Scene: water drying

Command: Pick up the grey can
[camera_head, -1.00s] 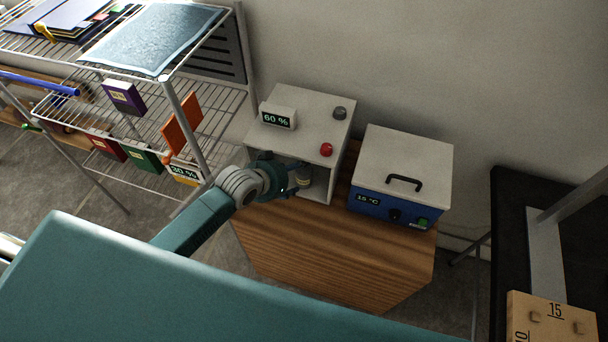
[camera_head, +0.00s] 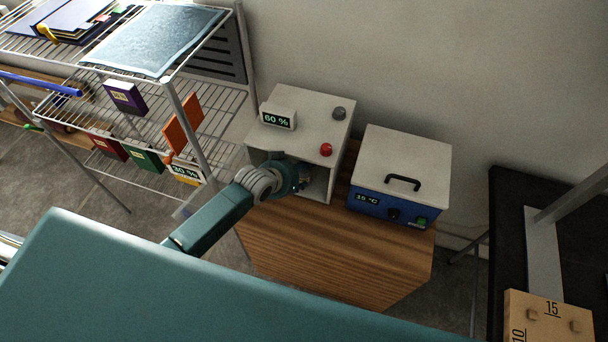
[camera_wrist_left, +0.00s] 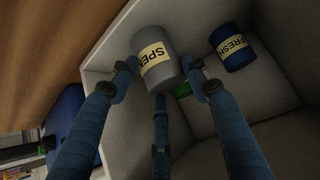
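The grey can (camera_wrist_left: 157,62), with a cream label reading "SPEN", stands inside the white box (camera_head: 285,133) with the 60 % display. In the left wrist view it is just beyond my left gripper's fingertips (camera_wrist_left: 163,72), one finger on each side and a third below. The fingers look spread, with a small gap at the right; contact on the left is unclear. In the head view my left gripper (camera_head: 300,184) reaches into the box's open front and largely hides the can. My right gripper is out of view.
A blue can (camera_wrist_left: 234,48) labelled "FRESH" stands right of the grey can in the box. A blue-and-white heater (camera_head: 402,170) sits to the right on the wooden cabinet (camera_head: 330,245). A wire rack (camera_head: 175,110) stands on the left.

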